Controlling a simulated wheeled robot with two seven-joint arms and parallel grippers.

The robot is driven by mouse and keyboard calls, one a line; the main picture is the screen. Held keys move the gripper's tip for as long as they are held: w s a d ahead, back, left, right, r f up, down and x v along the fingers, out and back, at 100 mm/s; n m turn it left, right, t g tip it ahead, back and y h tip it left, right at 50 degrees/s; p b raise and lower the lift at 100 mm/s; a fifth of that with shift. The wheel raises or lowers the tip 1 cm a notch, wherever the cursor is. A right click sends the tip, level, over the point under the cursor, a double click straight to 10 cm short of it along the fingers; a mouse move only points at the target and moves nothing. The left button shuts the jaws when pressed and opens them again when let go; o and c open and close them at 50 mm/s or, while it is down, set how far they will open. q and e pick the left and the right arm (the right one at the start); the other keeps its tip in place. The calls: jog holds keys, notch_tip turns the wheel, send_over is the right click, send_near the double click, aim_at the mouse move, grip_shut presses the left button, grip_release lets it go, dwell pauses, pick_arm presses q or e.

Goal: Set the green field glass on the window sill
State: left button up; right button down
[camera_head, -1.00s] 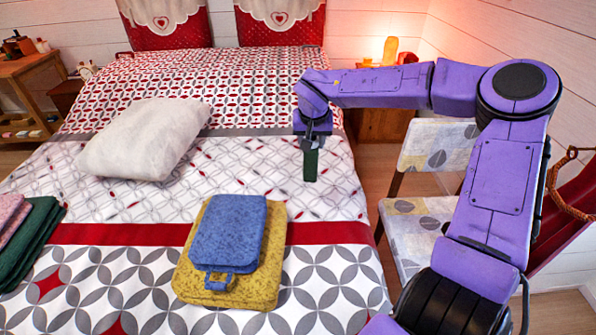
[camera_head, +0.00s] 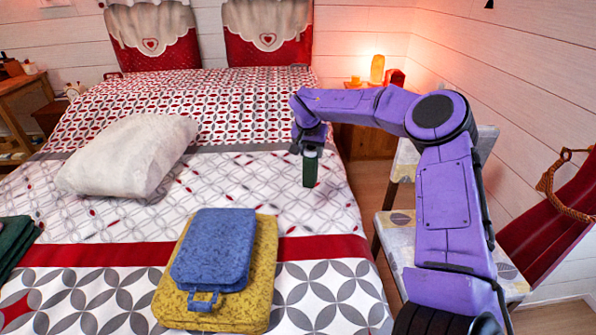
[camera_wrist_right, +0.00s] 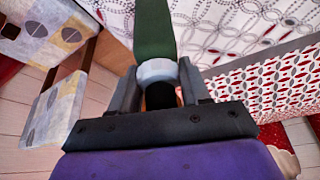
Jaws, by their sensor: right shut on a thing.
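The green field glass (camera_head: 310,170) hangs upright from my right gripper (camera_head: 310,150), over the right side of the bed. In the right wrist view its dark green body (camera_wrist_right: 154,28) and a pale grey ring (camera_wrist_right: 157,71) show between the two fingers of the right gripper (camera_wrist_right: 157,85), which is shut on it. I cannot tell exactly how high above the bed it is. The window sill is not in view. My left gripper is not in view.
A patterned chair (camera_head: 395,232) stands right of the bed, partly behind my arm. A nightstand with a glowing lamp (camera_head: 377,68) is behind.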

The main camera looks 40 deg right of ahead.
jog(key=w+f, duration=0.5)
jog(key=f, duration=0.4)
jog(key=shift+a+b, duration=0.2)
jog(key=shift+b, duration=0.25)
jog(key=shift+f, duration=0.1)
jog(key=shift+f, duration=0.1)
jog(key=c, duration=0.5)
grip_release()
